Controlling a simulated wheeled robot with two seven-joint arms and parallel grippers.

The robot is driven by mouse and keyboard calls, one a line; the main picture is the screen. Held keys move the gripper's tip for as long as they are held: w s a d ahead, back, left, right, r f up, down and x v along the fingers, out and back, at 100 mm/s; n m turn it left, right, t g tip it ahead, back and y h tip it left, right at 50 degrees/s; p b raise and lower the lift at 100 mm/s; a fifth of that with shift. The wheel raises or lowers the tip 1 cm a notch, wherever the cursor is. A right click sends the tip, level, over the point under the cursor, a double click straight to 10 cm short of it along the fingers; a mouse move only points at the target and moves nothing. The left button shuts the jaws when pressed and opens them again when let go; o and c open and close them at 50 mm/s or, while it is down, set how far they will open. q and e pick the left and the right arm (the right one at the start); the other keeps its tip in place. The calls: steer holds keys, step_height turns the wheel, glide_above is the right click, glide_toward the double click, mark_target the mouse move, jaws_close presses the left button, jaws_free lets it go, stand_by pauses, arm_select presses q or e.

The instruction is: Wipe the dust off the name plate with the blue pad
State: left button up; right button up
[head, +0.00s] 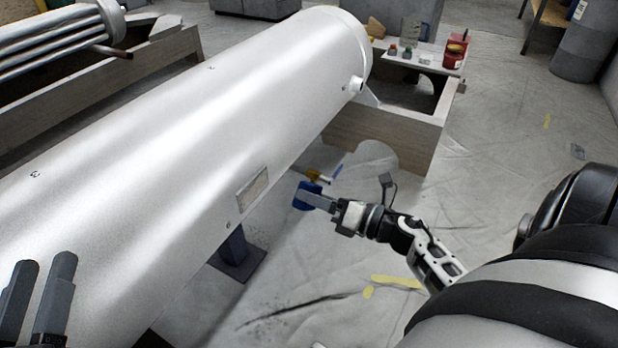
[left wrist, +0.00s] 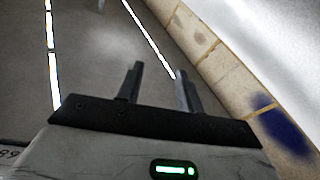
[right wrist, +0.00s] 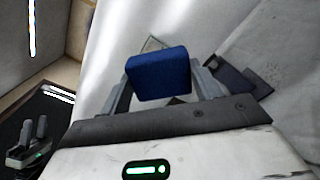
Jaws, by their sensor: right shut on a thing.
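The name plate (head: 252,188) is a small beige rectangle on the lower side of a large silver cylinder (head: 190,110). Its face looks dull; I cannot make out single dust marks. My right gripper (head: 318,200) is shut on the blue pad (head: 307,195) and holds it to the right of the plate, apart from it. In the right wrist view the blue pad (right wrist: 158,74) sits between the fingers and hides most of the plate (right wrist: 152,45) behind it. My left gripper (head: 38,300) is open and empty at the lower left, in front of the cylinder; its spread fingers show in the left wrist view (left wrist: 158,85).
A wooden cradle (head: 430,135) supports the cylinder's far end, with a bench of small items (head: 425,60) behind it. A dark post (head: 235,250) stands below the plate. The sheeted floor at right is mostly open.

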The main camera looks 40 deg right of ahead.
arm_select(q)
steer(key=shift+f, duration=0.1)
arm_select(e)
glide_toward(266, 177)
steer(key=w, duration=0.2)
steer(key=shift+w+a, duration=0.8)
steer(key=shift+w, duration=0.15)
arm_select(q)
steer(key=shift+f+n, duration=0.3)
steer(key=shift+f, duration=0.1)
arm_select(e)
steer(key=shift+w, duration=0.1)
arm_select(q)
steer(key=shift+f, duration=0.15)
arm_select(e)
steer(key=shift+x, duration=1)
